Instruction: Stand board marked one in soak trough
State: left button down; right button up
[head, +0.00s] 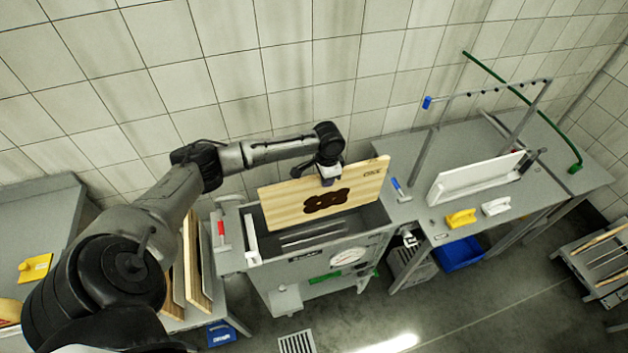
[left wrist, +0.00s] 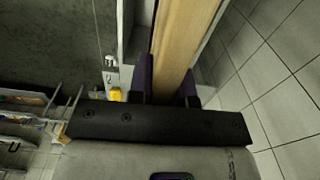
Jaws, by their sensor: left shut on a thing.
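A wooden board (head: 285,204) with a dark round-lobed mark and small dark print near its right corner stands on edge over the soak trough (head: 353,248). The trough is a grey metal tank with an open top. My left gripper (head: 328,178) is shut on the top edge of the board, near its middle. In the left wrist view the board (left wrist: 177,45) runs between the two purple-padded fingers (left wrist: 165,90). The board's lower edge is at or above the trough opening; I cannot tell how deep it sits. My right gripper is not in view.
More boards (head: 198,262) stand on edge left of the trough. A red-handled tool (head: 221,232) and a blue-handled tool (head: 400,187) lie on either side. The right bench holds a white tray (head: 472,180) and a yellow brush (head: 460,218). A tiled wall stands close behind.

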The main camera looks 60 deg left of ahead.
pick_arm(q)
jog(key=s+a+f+b, duration=0.1)
jog(key=a+f+b, duration=0.1)
jog(key=f+b, duration=1.2)
jog(key=a+f+b, duration=0.2)
jog(key=f+b, duration=1.2)
jog(key=f, duration=0.7)
jog(key=shift+s, duration=0.35)
dwell(1.1)
jog(key=shift+a+f, duration=0.1)
jog(key=shift+f, duration=0.05)
